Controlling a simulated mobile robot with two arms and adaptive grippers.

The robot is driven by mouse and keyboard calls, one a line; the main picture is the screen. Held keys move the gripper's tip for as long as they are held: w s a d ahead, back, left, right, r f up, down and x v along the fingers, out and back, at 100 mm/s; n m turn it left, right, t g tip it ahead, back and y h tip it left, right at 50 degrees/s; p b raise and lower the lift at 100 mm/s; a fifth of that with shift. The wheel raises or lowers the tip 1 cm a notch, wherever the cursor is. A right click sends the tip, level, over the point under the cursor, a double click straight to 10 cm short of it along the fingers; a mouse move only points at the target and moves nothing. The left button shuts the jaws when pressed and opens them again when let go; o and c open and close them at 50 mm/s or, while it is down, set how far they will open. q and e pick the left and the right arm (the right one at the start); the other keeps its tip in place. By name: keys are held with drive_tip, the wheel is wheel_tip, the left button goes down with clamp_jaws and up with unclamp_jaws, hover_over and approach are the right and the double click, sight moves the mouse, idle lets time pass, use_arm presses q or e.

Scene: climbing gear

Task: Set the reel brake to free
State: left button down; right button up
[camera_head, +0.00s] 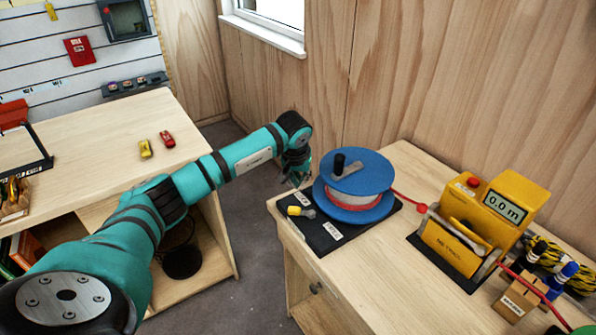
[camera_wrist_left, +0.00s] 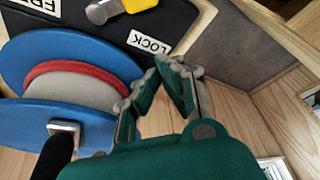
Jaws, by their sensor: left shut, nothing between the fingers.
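The blue reel (camera_head: 358,172) stands on a black base plate (camera_head: 322,243) on the right bench; it also shows in the left wrist view (camera_wrist_left: 70,60). The brake lever (camera_head: 295,211) has a yellow handle and a grey metal pivot end. Its handle points left in the head view, nearer the LOCK label (camera_head: 302,198) than the FREE label (camera_head: 333,232). In the left wrist view, the lever (camera_wrist_left: 132,5) is partly cut off at the top edge. My left gripper (camera_head: 291,180) is shut and empty, behind the plate's LOCK side and beside the reel, apart from the lever. My right gripper is out of view.
A red cord runs from the reel to a yellow meter (camera_head: 450,247) reading 0.0 m. A wooden holder (camera_head: 515,300) with markers stands at the right. The left bench (camera_head: 110,125) carries small red and yellow items. A floor gap separates the benches.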

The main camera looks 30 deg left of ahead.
sight(302, 212)
use_arm(q)
drive_tip(key=p+x, duration=0.1)
drive_tip(key=x, duration=0.3)
drive_tip(key=shift+w+f, duration=0.1)
drive_tip(key=shift+f, duration=0.1)
drive_tip(key=shift+s+d+p, duration=0.25)
drive_tip(key=shift+s+p, duration=0.3)
drive_tip(key=shift+s, duration=0.05)
drive_tip(key=shift+s+d+p, duration=0.25)
drive_tip(key=shift+s+p, duration=0.3)
drive_tip(key=shift+s, duration=0.05)
drive_tip(key=shift+s+d+p, duration=0.2)
drive_tip(key=shift+s+p, duration=0.1)
drive_tip(key=shift+s, duration=0.3)
drive_tip(key=shift+f, duration=0.1)
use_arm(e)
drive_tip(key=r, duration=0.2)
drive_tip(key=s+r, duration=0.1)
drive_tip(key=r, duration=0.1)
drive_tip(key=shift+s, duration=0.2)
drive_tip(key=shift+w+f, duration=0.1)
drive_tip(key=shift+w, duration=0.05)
